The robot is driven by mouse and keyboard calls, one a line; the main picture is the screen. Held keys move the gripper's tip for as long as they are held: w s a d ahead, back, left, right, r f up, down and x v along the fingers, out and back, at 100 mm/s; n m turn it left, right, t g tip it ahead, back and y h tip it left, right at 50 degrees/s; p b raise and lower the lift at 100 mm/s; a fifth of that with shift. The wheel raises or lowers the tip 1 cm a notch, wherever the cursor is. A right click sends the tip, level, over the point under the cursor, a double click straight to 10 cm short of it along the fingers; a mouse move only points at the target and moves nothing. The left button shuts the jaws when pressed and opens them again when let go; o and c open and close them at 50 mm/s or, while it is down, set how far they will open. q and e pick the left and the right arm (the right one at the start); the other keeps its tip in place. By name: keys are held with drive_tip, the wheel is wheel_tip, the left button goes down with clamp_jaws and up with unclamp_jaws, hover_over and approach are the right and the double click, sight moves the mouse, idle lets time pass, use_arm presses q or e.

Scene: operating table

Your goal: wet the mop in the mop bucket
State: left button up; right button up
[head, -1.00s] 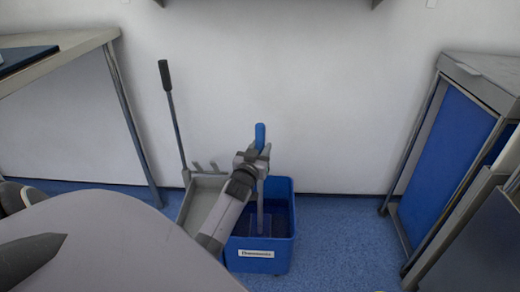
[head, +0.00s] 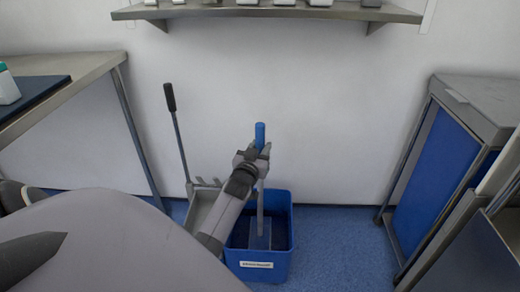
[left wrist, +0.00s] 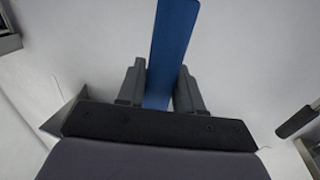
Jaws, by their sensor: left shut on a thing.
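The blue mop bucket (head: 285,235) stands on the floor by the wall, with a label on its front. The mop (head: 260,135) is upright, its blue grip on top and its grey shaft running down inside the bucket. A pale flat mop head shows low inside the bucket; whether it touches water I cannot tell. My left gripper (head: 254,156) is shut on the mop handle just below the top of its blue part. The left wrist view shows the blue handle (left wrist: 173,45) between both fingers (left wrist: 158,88).
A grey long-handled pan (head: 201,208) stands against the bucket's left side, its black grip (head: 170,97) upright. A steel table (head: 95,75) is at left, a blue-sided steel cabinet (head: 430,165) at right. A wall shelf (head: 265,13) is above. Floor right of the bucket is clear.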

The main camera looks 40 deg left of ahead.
sight(260, 124)
use_arm(q)
wheel_tip(260, 124, up, 9)
drive_tip(key=p, duration=0.7)
drive_tip(key=shift+f, duration=0.15)
wheel_tip(260, 124, up, 9)
drive_tip(key=p, duration=0.9)
drive_tip(key=shift+r, duration=0.2)
drive_tip(key=shift+r+p, duration=0.4)
drive_tip(key=shift+p, duration=0.1)
use_arm(e)
drive_tip(key=s+d+r+m+g+h, duration=0.1)
drive_tip(key=s+d+r, duration=0.1)
drive_tip(key=d+r, duration=0.3)
wheel_tip(260, 124, up, 3)
drive_tip(key=shift+s+f+h, duration=0.15)
drive_tip(key=shift+s+h, duration=0.25)
